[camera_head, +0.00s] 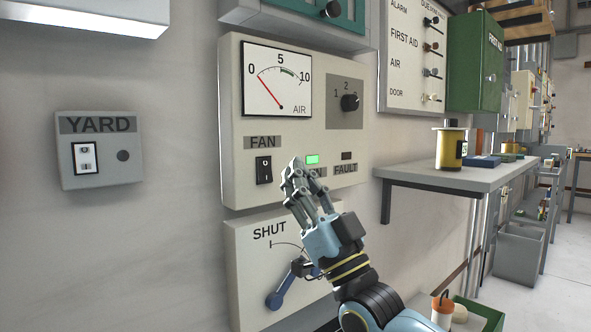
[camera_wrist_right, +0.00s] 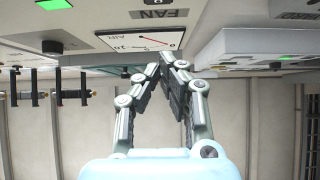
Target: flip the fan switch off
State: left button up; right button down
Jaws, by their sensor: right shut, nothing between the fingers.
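The black fan switch (camera_head: 264,170) is a rocker under the FAN label (camera_head: 263,142) on the cream panel (camera_head: 232,130). A green lamp (camera_head: 312,160) is lit to its right. My right gripper (camera_head: 294,164) is shut and empty, with its fingertips just right of the switch in the head view. I cannot tell whether it touches the panel. In the right wrist view the fingertips (camera_wrist_right: 168,58) meet, and the FAN label (camera_wrist_right: 164,14) shows upside down above them. My left gripper is not in view.
A YARD box (camera_head: 99,150) with its own switch is on the wall at left. The SHUT panel (camera_head: 245,255) with a blue lever (camera_head: 283,290) is below. A shelf (camera_head: 450,178) with a yellow can (camera_head: 451,148) juts out at right. The wall between the YARD box and fan panel is bare.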

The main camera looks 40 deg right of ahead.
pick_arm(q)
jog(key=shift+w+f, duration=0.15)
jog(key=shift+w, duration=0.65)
pick_arm(e)
jog(key=s+r+v, duration=0.1)
jog(key=v, duration=0.7)
jog(key=shift+f, duration=0.15)
